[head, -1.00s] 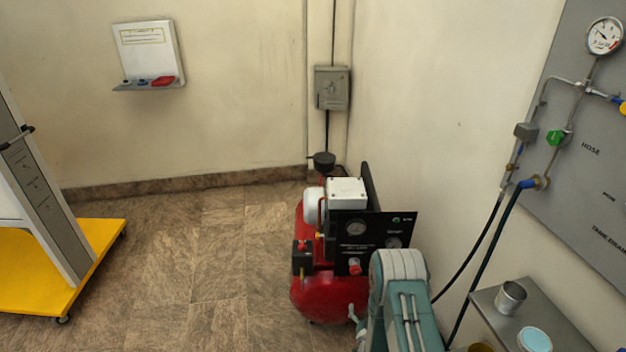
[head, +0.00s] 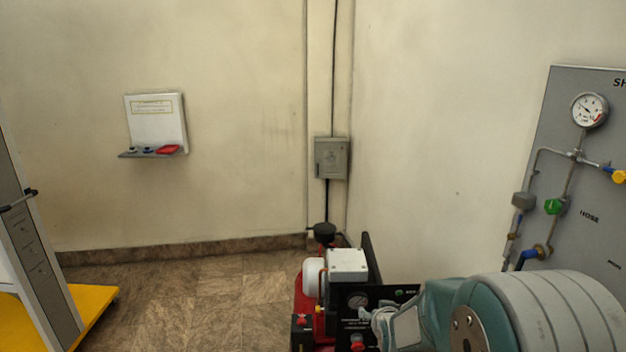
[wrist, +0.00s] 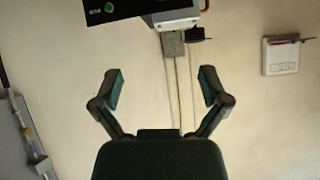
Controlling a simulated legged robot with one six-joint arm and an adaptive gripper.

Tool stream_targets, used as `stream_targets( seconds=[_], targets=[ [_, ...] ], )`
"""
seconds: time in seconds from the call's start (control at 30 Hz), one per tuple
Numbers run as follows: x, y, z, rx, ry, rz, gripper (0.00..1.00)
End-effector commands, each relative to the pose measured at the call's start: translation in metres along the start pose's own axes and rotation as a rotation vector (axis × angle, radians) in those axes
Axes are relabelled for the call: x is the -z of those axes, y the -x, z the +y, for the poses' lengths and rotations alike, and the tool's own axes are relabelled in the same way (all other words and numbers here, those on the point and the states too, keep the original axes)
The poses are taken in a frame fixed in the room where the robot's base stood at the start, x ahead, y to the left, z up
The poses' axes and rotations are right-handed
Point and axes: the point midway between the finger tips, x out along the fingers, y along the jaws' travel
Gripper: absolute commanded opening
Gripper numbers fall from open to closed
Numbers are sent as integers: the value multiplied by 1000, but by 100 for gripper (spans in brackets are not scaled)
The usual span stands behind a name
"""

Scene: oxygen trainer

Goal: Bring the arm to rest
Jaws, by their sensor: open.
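My arm fills the lower right of the head view, its teal and grey links in front of the compressor. My gripper (wrist: 160,90) shows in the wrist view with its two fingers spread wide apart and nothing between them. Beyond the fingers is bare wall. In the head view I cannot make out the fingers clearly.
A red compressor with a black panel (head: 357,300) stands by the corner, partly hidden by my arm. A grey gauge board (head: 590,240) is on the right wall. A grey box (head: 332,158) and a white wall shelf (head: 155,122) hang behind. A yellow-based stand (head: 95,300) is at left. Floor between is clear.

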Motion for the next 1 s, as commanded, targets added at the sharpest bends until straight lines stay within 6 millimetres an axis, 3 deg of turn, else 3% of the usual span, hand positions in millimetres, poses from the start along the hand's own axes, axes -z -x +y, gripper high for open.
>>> stream_targets(
  seconds=[0.2, 0.43, 0.8, 1.0],
  targets=[
    [20, 73, -2, -10, 24, -93, 95],
    [19, 152, -2, -19, 50, -202, 95],
    [-19, 279, 2, -27, 92, -379, 95],
    [-47, 329, 6, -29, 109, -460, 95]
  ],
)
